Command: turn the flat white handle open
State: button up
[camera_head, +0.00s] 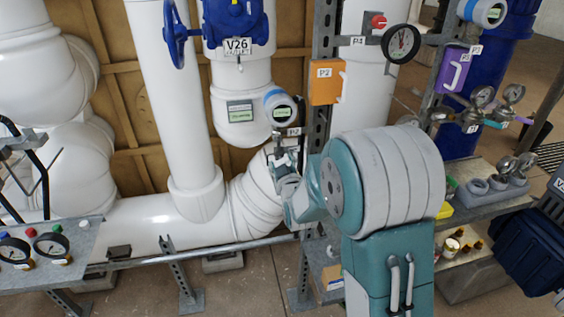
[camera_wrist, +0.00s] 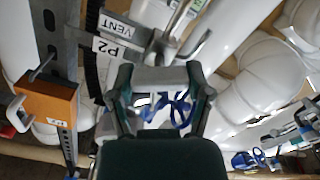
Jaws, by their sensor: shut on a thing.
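My gripper (camera_wrist: 161,84) is shut on a flat, pale handle (camera_wrist: 160,77), which spans the gap between its two dark fingers in the wrist view. A metal valve fitting (camera_wrist: 160,48) stands just beyond it, beside a tag (camera_wrist: 118,36) reading "P2 VENT". In the head view my gripper (camera_head: 284,165) is at the small valve beside the upright rail, in front of the white pipe elbow. There my gripper and wrist hide most of the handle, so its angle is hard to tell.
An orange P2 box (camera_head: 325,82) with a white handle is on the upright rail (camera_head: 318,120). A low horizontal rail (camera_head: 190,248) runs below the white pipes. A bench (camera_head: 470,240) with fittings stands at right.

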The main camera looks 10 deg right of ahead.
jog(key=n, duration=0.6)
jog(key=shift+a+f, duration=0.15)
jog(key=shift+a, duration=0.05)
jog(key=n, duration=0.4)
jog(key=shift+f, duration=0.1)
jog(key=shift+f+n, duration=0.1)
jog(key=shift+n, duration=0.9)
jog(key=shift+f, duration=0.1)
jog(key=o, duration=1.1)
jog(key=shift+o, duration=0.2)
jog(key=shift+a, duration=0.1)
